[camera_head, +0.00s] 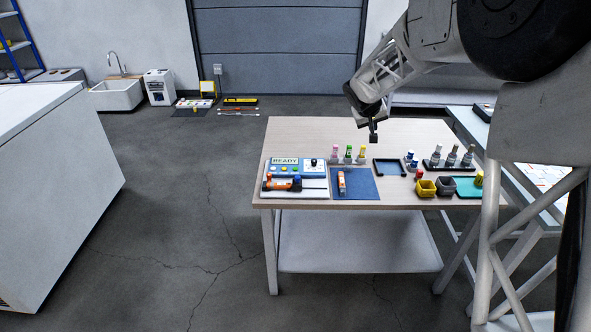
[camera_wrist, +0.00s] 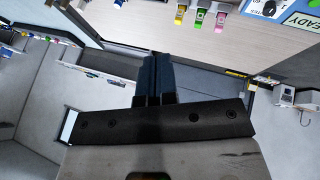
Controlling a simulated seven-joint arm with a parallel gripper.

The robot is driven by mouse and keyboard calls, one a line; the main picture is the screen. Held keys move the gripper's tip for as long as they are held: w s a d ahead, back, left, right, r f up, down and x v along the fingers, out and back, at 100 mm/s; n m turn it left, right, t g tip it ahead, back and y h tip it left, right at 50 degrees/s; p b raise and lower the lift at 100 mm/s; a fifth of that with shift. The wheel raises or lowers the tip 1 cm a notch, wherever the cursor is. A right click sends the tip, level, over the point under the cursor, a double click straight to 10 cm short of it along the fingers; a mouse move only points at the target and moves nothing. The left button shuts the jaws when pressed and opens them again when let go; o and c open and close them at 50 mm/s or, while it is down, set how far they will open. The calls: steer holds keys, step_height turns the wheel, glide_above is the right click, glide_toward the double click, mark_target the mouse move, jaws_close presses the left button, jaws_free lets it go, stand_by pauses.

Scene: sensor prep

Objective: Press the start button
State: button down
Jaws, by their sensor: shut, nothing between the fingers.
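A blue and white panel (camera_head: 297,168) with a "READY" display (camera_head: 285,161) stands at the table's left front. Small coloured round buttons sit below the display; which one is the start button is too small to read. My gripper (camera_head: 373,139) hangs above the table, well to the right of and apart from the panel. It is shut and empty; its dark fingers (camera_wrist: 155,62) lie together in the wrist view.
An orange and black tool (camera_head: 283,184) lies before the panel. A blue mat (camera_head: 367,188) holds an orange item. The table's back half (camera_head: 305,130) is clear.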

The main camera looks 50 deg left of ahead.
steer(key=s+a+f+n, duration=0.1)
steer(key=a+f, duration=0.3)
steer(key=a, duration=0.3)
steer(key=s+a+f+n, duration=0.1)
steer(key=s+a+f, duration=0.15)
steer(key=a, duration=0.45)
steer(key=n+y, duration=0.1)
steer(key=y, duration=0.1)
glide_above(294, 168)
step_height(294, 168, down, 8)
steer(key=shift+f, duration=0.2)
steer(key=shift+f, duration=4.25)
steer(key=shift+f, duration=0.85)
steer(key=shift+r, duration=0.8)
